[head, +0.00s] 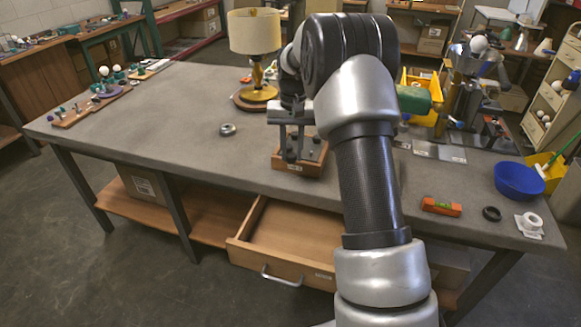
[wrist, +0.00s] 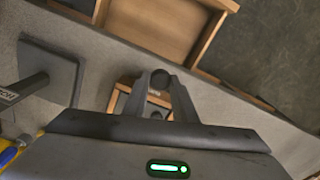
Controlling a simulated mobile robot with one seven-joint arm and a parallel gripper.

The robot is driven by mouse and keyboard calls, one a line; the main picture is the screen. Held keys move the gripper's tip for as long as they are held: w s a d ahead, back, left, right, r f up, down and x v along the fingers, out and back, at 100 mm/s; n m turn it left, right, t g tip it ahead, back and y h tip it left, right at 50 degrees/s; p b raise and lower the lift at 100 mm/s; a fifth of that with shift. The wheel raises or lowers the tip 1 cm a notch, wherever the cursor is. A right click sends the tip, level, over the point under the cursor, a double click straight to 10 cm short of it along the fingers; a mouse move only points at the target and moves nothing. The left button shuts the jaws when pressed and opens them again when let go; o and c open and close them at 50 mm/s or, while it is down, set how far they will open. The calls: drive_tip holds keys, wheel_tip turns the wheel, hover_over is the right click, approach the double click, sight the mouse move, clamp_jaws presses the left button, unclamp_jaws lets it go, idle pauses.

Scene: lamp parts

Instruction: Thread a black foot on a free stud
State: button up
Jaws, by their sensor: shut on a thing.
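My gripper (head: 291,150) is shut on a small dark round piece, the black foot (wrist: 160,79), which sits between the fingertips in the wrist view. In the head view the fingers point down over a small wooden block (head: 301,171) with a grey top and a pale label on its front. The block also shows behind the fingers in the wrist view (wrist: 123,88). A dark upright piece (head: 317,141) stands on the block's right side. I cannot make out a free stud; the fingers and arm hide part of the block. I cannot tell whether the foot touches anything.
A metal ring (head: 227,129) lies left of the block. A lamp (head: 255,40) stands behind. An open drawer (head: 285,243) juts out below the table's front edge. A level (head: 441,207), a black ring (head: 491,214) and a blue bowl (head: 519,182) are at right. The table's left middle is clear.

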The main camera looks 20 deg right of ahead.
drive_tip(key=w+d+m+p, duration=0.1)
drive_tip(key=w+d+p, duration=0.1)
drive_tip(key=d+p, duration=0.1)
drive_tip(key=w+d+r+m+p, duration=0.1)
drive_tip(key=w+d+p, duration=0.2)
drive_tip(key=w+d+m+p, duration=0.1)
drive_tip(key=w+d+p, duration=0.2)
drive_tip(key=shift+w+d+r, duration=0.15)
drive_tip(key=shift+d+r, duration=0.05)
drive_tip(key=shift+r, duration=0.05)
drive_tip(key=shift+f+b, duration=1.25)
drive_tip(key=shift+f, duration=1.2)
drive_tip(key=shift+f+b, duration=1.1)
drive_tip(key=shift+f, duration=0.1)
idle(0.5)
drive_tip(key=o, duration=0.4)
clamp_jaws()
drive_tip(key=shift+f, duration=0.2)
